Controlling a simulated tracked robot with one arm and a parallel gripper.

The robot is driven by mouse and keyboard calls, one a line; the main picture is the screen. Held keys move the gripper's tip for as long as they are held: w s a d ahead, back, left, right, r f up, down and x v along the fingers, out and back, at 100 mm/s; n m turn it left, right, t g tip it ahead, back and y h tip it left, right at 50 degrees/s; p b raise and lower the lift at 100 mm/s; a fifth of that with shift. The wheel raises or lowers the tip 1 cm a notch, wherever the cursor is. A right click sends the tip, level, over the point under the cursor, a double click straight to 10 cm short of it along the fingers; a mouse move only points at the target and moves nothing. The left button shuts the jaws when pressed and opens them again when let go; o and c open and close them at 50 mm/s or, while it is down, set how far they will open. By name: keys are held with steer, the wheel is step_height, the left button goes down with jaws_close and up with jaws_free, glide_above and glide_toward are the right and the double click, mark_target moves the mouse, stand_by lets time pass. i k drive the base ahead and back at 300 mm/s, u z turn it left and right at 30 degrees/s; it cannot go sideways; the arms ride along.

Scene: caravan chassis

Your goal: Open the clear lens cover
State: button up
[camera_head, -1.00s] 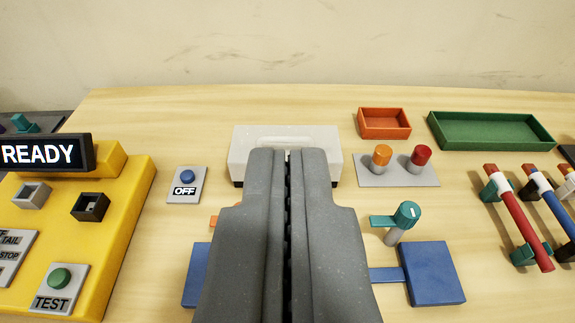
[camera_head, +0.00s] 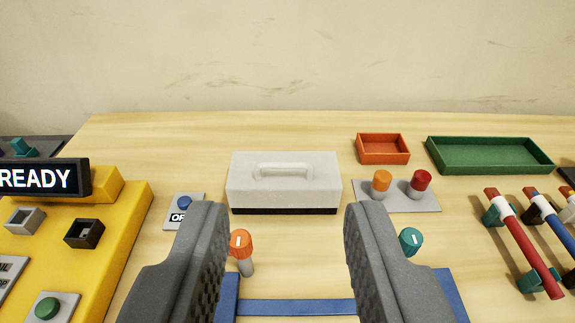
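Between the fingers stands an orange knob (camera_head: 241,243) near the left finger. A teal knob (camera_head: 411,241) shows just right of the right finger. A blue fixture (camera_head: 295,307) lies below, partly hidden by the fingers.
At left is a yellow console (camera_head: 115,230) with a READY display (camera_head: 40,178) and an OFF switch (camera_head: 184,203) beside it. At right are an orange and red bulb plate (camera_head: 402,196), an orange tray (camera_head: 383,147), a green tray (camera_head: 490,153) and coloured rods (camera_head: 525,243). Bench behind the cover is clear.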

mark_target(256, 178)
steer(key=u, duration=0.05)
steer(key=k, duration=1.05)
steer(key=z, duration=0.5)
steer(key=i, duration=1.7)
steer(key=u, duration=0.45)
